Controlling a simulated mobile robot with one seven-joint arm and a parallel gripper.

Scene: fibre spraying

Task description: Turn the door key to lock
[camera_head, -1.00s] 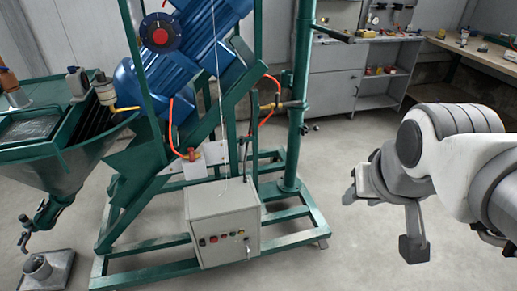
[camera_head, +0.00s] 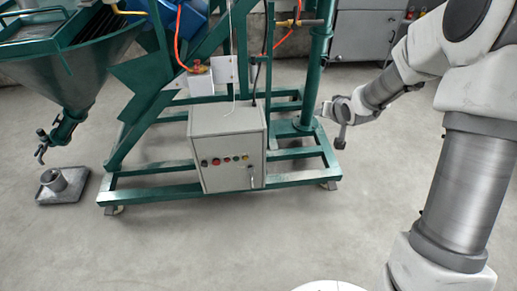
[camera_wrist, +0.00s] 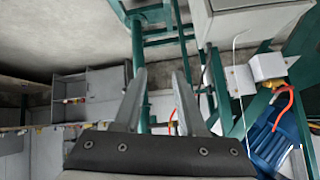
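The grey control box (camera_head: 227,148) stands on the green machine frame in the head view. Its front carries a row of buttons (camera_head: 216,161). A small dark key or key switch (camera_head: 250,167) sits at the lower right of that front; its exact turn is too small to tell. My gripper (camera_wrist: 160,76) is open and empty in the wrist view, with its two fingers apart. In the head view it is small, to the right of the box and clear of it. Part of the box (camera_wrist: 245,22) shows at the top of the wrist view, seen upside down; the key is not visible there.
The green frame (camera_head: 290,185) runs around the box, with a green post (camera_head: 320,60) behind right. A hopper (camera_head: 75,75) and a metal plate with a cup (camera_head: 62,186) are at left. Grey cabinets (camera_head: 370,32) stand behind. The floor in front is clear.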

